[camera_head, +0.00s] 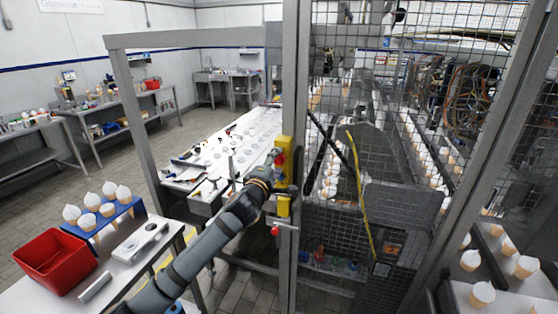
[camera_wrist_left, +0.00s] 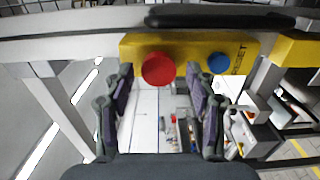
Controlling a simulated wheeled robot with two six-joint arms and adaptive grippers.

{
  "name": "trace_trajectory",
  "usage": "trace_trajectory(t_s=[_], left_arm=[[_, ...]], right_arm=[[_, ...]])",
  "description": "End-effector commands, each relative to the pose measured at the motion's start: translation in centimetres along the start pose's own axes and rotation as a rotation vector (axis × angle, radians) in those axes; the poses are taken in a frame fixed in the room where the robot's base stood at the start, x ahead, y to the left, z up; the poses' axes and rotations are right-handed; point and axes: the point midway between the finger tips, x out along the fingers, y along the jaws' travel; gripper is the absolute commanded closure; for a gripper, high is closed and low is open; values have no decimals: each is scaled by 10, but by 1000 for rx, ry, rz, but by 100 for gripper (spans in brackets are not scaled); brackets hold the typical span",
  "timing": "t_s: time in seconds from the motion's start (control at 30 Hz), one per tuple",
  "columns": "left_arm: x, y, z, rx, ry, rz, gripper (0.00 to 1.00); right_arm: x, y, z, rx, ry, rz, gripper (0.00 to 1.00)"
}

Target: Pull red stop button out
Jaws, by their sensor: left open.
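The red stop button (camera_wrist_left: 158,69) is a round red knob on a yellow control box (camera_wrist_left: 138,44) in the left wrist view. A blue reset button (camera_wrist_left: 218,63) sits to its right on the same box. In the head view the yellow box (camera_head: 287,146) is fixed to a grey fence post. My left gripper (camera_wrist_left: 159,79) is open, its fingers on either side of the red button, with gaps showing between. In the head view my left gripper (camera_head: 281,184) reaches the box and partly covers it. My right gripper is not in view.
A mesh fence (camera_head: 350,120) and posts stand to the right of the box. A small red-ended part (camera_head: 275,230) sticks out below it. A white table (camera_head: 118,270) with a red bin (camera_head: 55,262) and cones (camera_head: 108,210) stands at front left.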

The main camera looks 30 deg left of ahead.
Motion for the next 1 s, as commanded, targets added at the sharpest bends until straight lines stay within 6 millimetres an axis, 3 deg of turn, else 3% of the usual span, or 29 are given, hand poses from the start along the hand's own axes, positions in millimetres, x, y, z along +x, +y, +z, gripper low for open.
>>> trace_trajectory(t_s=[0.47, 0.63, 1.0], left_arm=[[-44, 0, 0, 6, -2, -1, 43], [-60, 3, 0, 7, 1, -3, 43], [-68, 0, 0, -1, -1, 1, 43]], right_arm=[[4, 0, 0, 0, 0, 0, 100], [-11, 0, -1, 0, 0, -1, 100], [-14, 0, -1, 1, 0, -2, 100]])
